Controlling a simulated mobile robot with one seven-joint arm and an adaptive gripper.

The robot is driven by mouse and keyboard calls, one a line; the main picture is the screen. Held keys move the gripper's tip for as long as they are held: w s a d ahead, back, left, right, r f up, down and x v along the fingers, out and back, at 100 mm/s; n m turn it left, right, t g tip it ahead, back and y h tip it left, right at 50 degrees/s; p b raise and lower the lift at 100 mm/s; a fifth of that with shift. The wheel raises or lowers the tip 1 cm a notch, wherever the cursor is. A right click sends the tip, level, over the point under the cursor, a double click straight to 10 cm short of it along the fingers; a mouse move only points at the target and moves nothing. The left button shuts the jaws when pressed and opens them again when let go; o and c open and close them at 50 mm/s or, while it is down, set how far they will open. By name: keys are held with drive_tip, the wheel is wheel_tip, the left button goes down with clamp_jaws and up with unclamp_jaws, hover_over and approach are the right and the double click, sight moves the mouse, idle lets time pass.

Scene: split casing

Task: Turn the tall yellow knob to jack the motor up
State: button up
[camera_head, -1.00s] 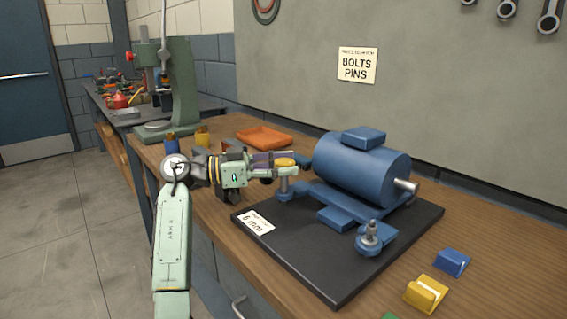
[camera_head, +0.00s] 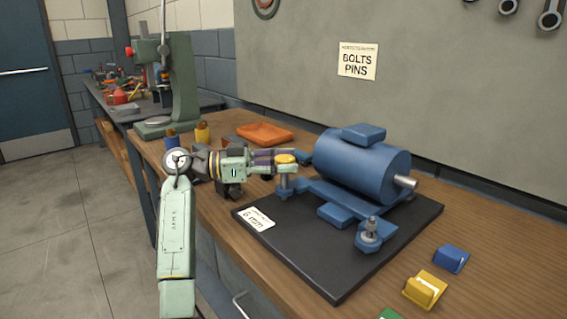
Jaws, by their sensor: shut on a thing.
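The tall yellow knob (camera_head: 286,158) tops a grey post at the left foot of the blue motor (camera_head: 362,165). My gripper (camera_head: 283,162) comes in level from the left and is shut on the knob. The fingers partly hide the knob's side and the upper post. The motor sits on its blue feet on a black base plate (camera_head: 335,275). I cannot tell whether there is a gap under it.
A grey bolt (camera_head: 370,227) stands on the motor's near foot. A white "6 mm" card (camera_head: 254,219) lies on the plate. Yellow (camera_head: 426,290) and blue (camera_head: 451,259) blocks lie at right. An orange tray (camera_head: 264,134) and green press (camera_head: 180,85) stand behind.

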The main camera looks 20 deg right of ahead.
drive_tip(key=shift+s+d+f, duration=0.1)
drive_tip(key=shift+s+f, duration=0.05)
drive_tip(key=shift+f, duration=0.15)
drive_tip(key=o, duration=0.9)
drive_tip(key=shift+o, duration=1.4)
drive_tip(key=shift+r, duration=0.2)
drive_tip(key=v, duration=1.2)
